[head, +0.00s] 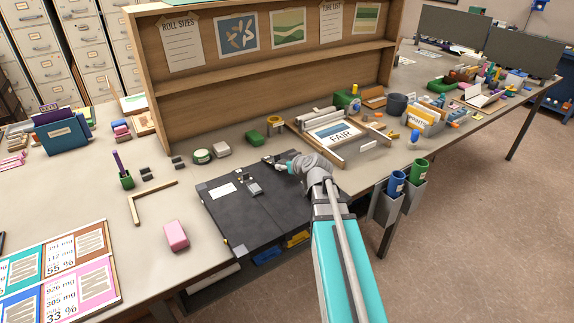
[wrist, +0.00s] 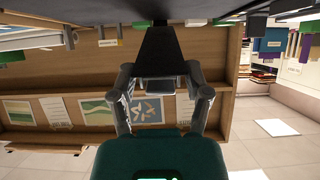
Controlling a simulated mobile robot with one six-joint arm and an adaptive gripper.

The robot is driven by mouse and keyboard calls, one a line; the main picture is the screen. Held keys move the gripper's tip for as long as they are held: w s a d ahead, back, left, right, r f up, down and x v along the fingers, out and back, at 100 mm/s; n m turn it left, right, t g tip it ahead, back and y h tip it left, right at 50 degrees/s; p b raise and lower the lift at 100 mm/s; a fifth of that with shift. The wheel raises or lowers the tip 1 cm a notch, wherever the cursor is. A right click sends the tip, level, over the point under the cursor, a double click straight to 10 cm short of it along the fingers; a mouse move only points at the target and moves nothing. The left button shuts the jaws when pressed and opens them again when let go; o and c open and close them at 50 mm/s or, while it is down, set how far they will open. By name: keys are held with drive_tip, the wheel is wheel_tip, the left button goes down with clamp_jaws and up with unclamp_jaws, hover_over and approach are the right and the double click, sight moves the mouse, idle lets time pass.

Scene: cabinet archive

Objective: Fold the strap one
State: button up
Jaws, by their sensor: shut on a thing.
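A flat black folder or case (head: 230,215) lies on the table, with a white label (head: 222,190) on its upper left. A small grey buckle-like piece (head: 254,188) sits near its middle. My gripper (head: 272,160) is at the case's far edge. In the wrist view, which is upside down, my gripper (wrist: 160,84) is shut on a dark, tapering strap (wrist: 158,45). The strap runs from between the fingers to the dark surface at the picture's top. In the head view the gripper hides the held part, and I cannot tell which strap it is.
A wooden shelf board with posters (head: 260,70) stands behind. A pink block (head: 176,235) and an L-shaped wooden piece (head: 150,199) lie left of the case. Blue and green cups (head: 396,184) hang at the table's front edge.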

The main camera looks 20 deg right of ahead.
drive_tip(key=shift+s, duration=0.15)
drive_tip(key=o, duration=1.2)
drive_tip(key=shift+s+r, duration=0.1)
drive_tip(key=shift+o, duration=0.7)
drive_tip(key=shift+r, duration=0.2)
